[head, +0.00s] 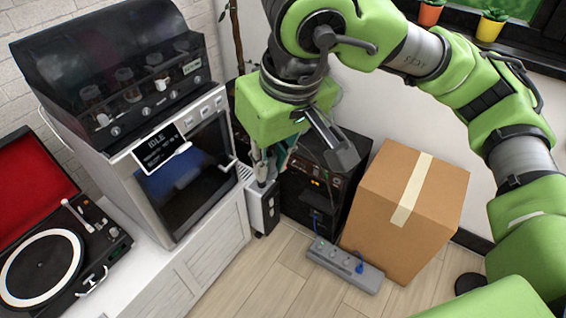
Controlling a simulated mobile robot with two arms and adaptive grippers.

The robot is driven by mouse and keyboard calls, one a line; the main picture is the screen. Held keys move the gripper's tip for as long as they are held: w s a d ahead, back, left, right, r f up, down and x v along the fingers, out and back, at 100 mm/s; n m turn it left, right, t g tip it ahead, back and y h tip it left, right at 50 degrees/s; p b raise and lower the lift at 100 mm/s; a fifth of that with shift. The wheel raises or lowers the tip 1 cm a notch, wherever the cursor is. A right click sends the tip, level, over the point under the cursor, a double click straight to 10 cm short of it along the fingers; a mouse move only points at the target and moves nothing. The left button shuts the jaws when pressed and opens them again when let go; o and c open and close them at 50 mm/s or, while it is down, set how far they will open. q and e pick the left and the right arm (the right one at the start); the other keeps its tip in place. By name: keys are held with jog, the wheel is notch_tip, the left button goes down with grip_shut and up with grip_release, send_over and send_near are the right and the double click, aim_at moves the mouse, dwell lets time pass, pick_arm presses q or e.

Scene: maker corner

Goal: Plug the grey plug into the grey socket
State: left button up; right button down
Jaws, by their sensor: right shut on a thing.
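My right gripper (268,168) comes down from the top centre, in front of the dark cabinet. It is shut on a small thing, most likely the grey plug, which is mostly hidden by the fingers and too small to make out. A grey power strip (326,253) lies on the floor below and to the right, apart from the gripper. Several sockets show along its top, and a blue plug (360,268) sits at its right end. I cannot tell which socket is the grey one. My left gripper is not in view.
A cardboard box (432,210) stands right behind the strip. A dark cabinet (318,205) is behind it, with a pale grey unit (262,208) at its left. A white cupboard (212,248) bears the oven-like machine (190,165) and a turntable (45,265). Floor in front of the strip is clear.

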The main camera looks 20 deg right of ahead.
jog(key=w+a+m+h, duration=0.1)
jog(key=w+a+m, duration=0.2)
jog(key=w+a, duration=0.3)
jog(key=shift+w+a+m, duration=0.4)
jog(key=shift+a, duration=0.85)
jog(key=s+d+f, duration=0.3)
jog(key=d+f, duration=0.2)
jog(key=d, duration=0.4)
jog(key=s+d+f, duration=0.3)
jog(key=d+f, duration=0.2)
jog(key=d, duration=0.5)
